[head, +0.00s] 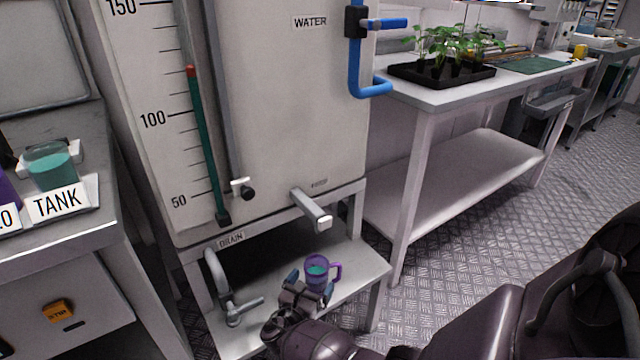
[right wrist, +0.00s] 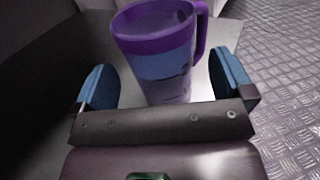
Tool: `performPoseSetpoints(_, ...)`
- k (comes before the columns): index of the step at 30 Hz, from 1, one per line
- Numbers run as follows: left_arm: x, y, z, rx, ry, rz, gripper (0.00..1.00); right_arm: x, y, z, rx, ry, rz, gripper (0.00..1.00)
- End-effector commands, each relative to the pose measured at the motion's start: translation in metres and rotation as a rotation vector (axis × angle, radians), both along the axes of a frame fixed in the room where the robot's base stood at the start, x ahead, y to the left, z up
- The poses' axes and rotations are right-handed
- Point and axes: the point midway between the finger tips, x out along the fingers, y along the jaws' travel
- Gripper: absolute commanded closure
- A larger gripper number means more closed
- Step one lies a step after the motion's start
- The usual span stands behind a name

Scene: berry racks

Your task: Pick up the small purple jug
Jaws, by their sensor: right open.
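The small purple jug (head: 317,270) stands upright on the low metal shelf under the water tank in the head view, with teal inside it and its handle to the right. My right gripper (head: 306,285) is open right in front of it. In the right wrist view the jug (right wrist: 160,55) stands between and just beyond the two blue fingertips of my right gripper (right wrist: 168,85), with a gap on each side. Its purple handle rises at the upper right. My left gripper is not in view.
The low shelf (head: 352,268) has a drain tap (head: 235,300) at left. A metal spout (head: 312,210) juts from the tank (head: 290,110) above the jug. A bench (head: 425,95) with a seedling tray (head: 440,75) stands at right. A teal-filled cup (head: 52,168) stands on the left counter.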

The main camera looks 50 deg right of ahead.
Motion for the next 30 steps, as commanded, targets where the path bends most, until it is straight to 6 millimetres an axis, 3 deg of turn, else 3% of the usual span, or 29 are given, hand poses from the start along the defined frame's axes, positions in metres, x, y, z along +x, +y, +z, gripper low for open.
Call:
performPoseSetpoints(6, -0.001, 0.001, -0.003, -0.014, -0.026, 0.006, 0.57, 0.006, -0.029, -0.005, -0.001, 0.004, -0.001, 0.01)
performPoseSetpoints(14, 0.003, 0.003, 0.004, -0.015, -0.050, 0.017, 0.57, 0.010, -0.033, -0.001, 0.000, 0.000, 0.000, 0.01)
performPoseSetpoints(30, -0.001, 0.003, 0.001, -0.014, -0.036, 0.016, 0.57, 0.010, -0.033, -0.001, -0.001, 0.001, 0.000, 0.80)
